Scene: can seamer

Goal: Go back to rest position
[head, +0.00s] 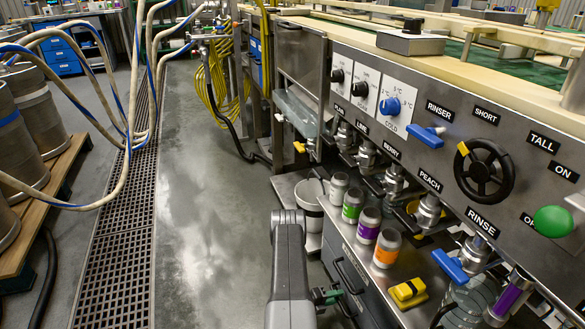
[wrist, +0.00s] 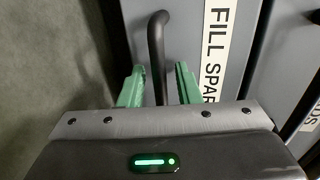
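My gripper (wrist: 158,86) has two green fingers, spread apart. In the wrist view a black bar handle (wrist: 155,40) runs between the fingers, with a visible gap on the right side. The handle is on a grey drawer front (wrist: 190,30) with a white label reading "FILL SPAR", partly cut off. In the head view my gripper (head: 328,296) is at the bottom, low beside the grey cabinet (head: 349,245) under the machine. I cannot tell whether a finger touches the handle.
The panel above carries knobs, blue levers and a black handwheel (head: 484,169). The grey floor (head: 205,200) to the left is clear.

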